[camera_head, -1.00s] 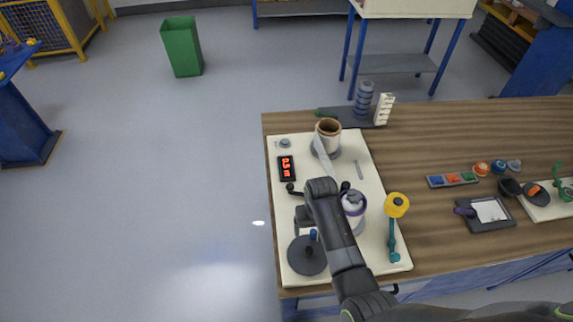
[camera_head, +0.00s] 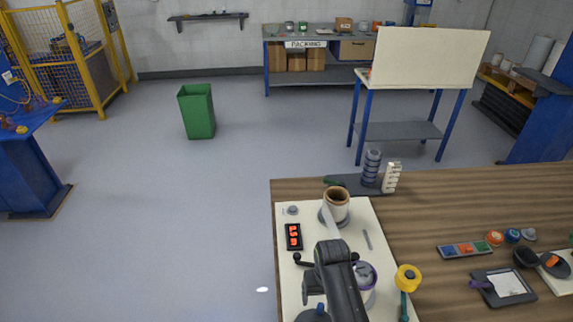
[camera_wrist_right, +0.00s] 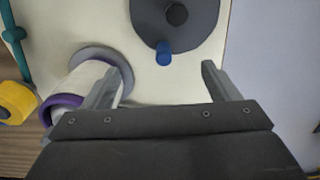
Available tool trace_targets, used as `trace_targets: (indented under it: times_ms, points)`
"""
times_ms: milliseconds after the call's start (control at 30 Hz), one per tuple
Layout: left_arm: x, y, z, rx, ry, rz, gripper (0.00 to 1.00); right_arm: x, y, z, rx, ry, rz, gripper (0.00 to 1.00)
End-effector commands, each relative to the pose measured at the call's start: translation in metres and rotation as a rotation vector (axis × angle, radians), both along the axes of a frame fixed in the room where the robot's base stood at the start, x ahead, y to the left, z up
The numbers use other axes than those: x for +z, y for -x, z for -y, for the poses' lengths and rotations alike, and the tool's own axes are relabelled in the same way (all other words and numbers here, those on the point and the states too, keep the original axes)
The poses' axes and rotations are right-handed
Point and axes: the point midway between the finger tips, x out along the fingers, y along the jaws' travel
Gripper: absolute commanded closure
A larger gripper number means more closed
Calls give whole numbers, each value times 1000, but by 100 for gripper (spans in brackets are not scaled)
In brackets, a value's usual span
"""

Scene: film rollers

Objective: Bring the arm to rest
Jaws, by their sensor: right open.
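My right arm (camera_head: 343,285) comes in from the bottom of the head view and reaches over the cream board (camera_head: 285,262). Its jaws are hard to make out there. In the right wrist view my right gripper (camera_wrist_right: 160,74) is open, with nothing between its fingertips. The left finger overlaps a white roller with a purple rim (camera_wrist_right: 62,103) in the picture; I cannot tell whether they touch. A dark disc (camera_wrist_right: 150,22) with a black knob and a blue handle (camera_wrist_right: 164,53) lies beyond the fingertips. My left gripper is out of view.
The wooden table (camera_head: 450,205) holds several small parts at right. Open floor lies left of it.

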Motion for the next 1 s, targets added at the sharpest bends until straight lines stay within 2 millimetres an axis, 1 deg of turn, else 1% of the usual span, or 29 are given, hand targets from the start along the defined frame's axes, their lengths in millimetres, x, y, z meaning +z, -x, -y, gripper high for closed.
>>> trace_targets:
  times_ms: [33,67,167,267,367,400,467,500,600,700,800,1000]
  points:
    - [0,0,0,0,0,0,54,2,0,-6,3,-10,2,18]
    - [0,0,0,0,0,0,54,1,0,-5,2,-9,3,18]
    - [0,0,0,0,1,0,54,-2,8,5,-14,-8,11,18]
    - [0,0,1,0,1,0,54,-7,26,31,-48,-3,35,18]
    - [0,0,1,0,1,0,54,-8,55,66,-89,10,76,18]
    - [0,-1,1,0,1,0,54,-7,69,80,-102,16,95,18]
    - [0,-1,1,0,1,1,54,-3,90,100,-118,29,124,18]
    - [0,-1,1,0,1,1,54,1,104,112,-127,38,144,18]
    - [0,-1,1,0,1,1,54,14,139,138,-137,65,189,18]
    - [0,0,1,0,1,1,54,29,166,155,-134,86,227,18]
    - [0,0,1,1,1,0,54,43,187,165,-127,101,253,18]
    - [0,0,1,1,1,0,54,68,218,177,-108,125,296,18]
